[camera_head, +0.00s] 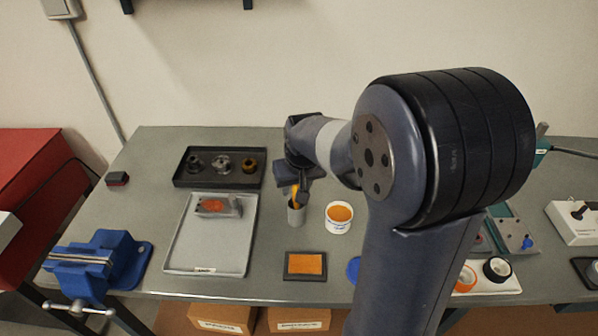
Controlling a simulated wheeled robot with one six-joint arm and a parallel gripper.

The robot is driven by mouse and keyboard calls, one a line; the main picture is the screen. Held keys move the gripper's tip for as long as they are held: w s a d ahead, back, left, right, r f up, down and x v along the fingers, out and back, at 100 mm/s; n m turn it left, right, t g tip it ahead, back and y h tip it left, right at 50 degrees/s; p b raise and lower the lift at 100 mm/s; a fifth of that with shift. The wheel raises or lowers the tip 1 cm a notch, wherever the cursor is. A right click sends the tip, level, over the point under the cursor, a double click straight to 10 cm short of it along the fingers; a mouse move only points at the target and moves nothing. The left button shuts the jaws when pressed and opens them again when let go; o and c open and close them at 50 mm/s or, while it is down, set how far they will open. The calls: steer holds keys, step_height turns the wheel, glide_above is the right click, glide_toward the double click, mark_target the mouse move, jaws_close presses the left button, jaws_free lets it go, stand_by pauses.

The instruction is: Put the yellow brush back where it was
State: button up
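The yellow brush (295,193) shows as a small yellow-orange piece just below my gripper (299,172). Its lower end is at the mouth of a grey cup (296,214) that stands on the workbench; I cannot tell how deep it sits inside. My gripper is directly above the cup, with its fingers around or beside the upper part of the brush. The fingers are small and dark here, so I cannot tell whether they are shut on it.
A white tub with orange contents (339,217) stands right of the cup. A grey tray (212,256) and a black tray (178,180) lie left. An orange pad (305,265) is in front. A blue vise (102,262) is at the left edge. My arm hides the bench's right-centre.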

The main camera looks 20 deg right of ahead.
steer(key=v, duration=1.1)
steer(key=shift+s+r, duration=0.15)
